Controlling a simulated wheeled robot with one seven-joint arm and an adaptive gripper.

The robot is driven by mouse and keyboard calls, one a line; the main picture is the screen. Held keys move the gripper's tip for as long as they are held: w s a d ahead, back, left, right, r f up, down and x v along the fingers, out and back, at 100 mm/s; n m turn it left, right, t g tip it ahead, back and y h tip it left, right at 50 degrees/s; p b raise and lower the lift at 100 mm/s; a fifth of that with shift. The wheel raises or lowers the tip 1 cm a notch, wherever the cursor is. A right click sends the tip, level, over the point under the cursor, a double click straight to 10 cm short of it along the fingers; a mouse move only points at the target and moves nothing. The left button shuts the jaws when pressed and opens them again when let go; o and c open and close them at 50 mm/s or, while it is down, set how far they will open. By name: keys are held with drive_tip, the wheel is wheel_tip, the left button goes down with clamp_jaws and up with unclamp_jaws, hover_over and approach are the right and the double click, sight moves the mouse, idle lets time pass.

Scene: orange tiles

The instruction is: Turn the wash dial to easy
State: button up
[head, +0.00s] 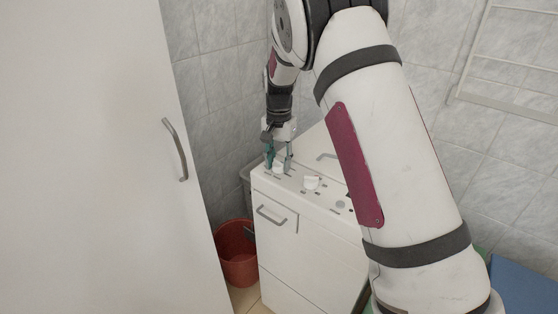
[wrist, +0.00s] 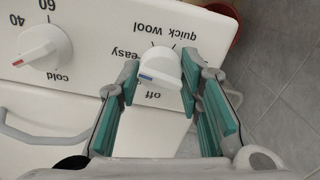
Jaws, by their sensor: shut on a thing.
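A second white knob (wrist: 42,45) with "40", "60" and "cold" is beside it; it also shows in the head view (head: 311,183). A tall white cabinet (head: 90,160) stands left. A red bucket (head: 237,262) is on the floor between them. Tiled walls stand behind.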

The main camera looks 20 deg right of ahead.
sight(279, 160)
drive_tip(key=shift+a, duration=0.1)
drive_tip(key=o, duration=1.2)
wheel_tip(279, 160, up, 12)
drive_tip(key=shift+f, duration=0.1)
